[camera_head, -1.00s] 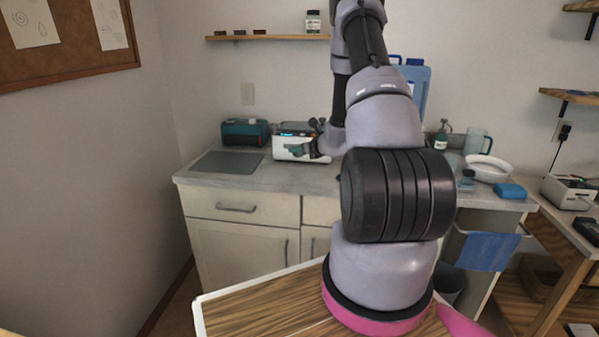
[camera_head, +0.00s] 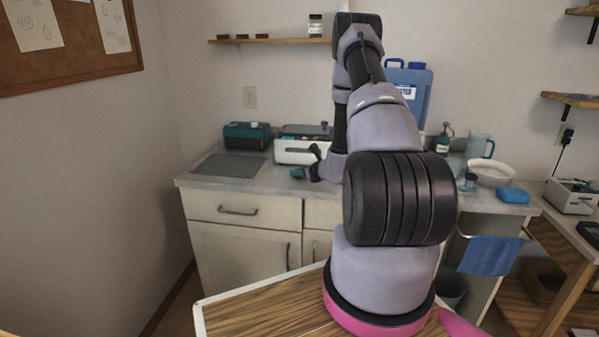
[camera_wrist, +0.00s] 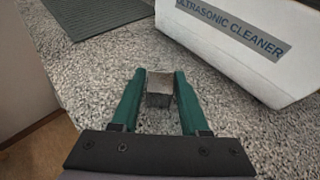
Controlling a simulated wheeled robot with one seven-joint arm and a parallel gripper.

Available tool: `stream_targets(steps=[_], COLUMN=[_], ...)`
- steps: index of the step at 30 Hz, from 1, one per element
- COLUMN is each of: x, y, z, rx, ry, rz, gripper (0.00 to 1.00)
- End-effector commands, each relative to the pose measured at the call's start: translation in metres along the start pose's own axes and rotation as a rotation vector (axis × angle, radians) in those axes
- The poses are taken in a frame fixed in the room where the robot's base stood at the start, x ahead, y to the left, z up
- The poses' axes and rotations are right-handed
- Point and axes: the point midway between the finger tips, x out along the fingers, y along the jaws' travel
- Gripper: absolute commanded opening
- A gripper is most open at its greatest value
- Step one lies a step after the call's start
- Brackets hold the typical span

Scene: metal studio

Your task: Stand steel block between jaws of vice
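A small grey steel block (camera_wrist: 159,84) shows in the wrist view between the tips of my gripper's green fingers (camera_wrist: 160,92). The fingers flank it closely on both sides; I cannot tell whether they press on it or whether it rests on the counter. In the head view my gripper (camera_head: 305,173) is low over the counter, in front of the white ultrasonic cleaner (camera_head: 293,155). The block is not discernible there. I cannot make out a vice in either view.
The ultrasonic cleaner (camera_wrist: 225,50) stands close at upper right in the wrist view. A dark ribbed mat (camera_head: 228,166) lies on the counter to the left, with a teal box (camera_head: 247,135) behind it. The speckled counter (camera_wrist: 75,90) is clear left of my gripper.

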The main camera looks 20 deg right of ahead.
Motion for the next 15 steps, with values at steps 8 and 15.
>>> stream_targets(steps=[8, 15], x=[0.000, -0.012], y=[0.000, 0.000], z=[0.001, 0.003], rx=[0.000, 0.001], ry=[0.000, 0.001], rz=[0.000, -0.001], gripper=[0.67, 0.67])
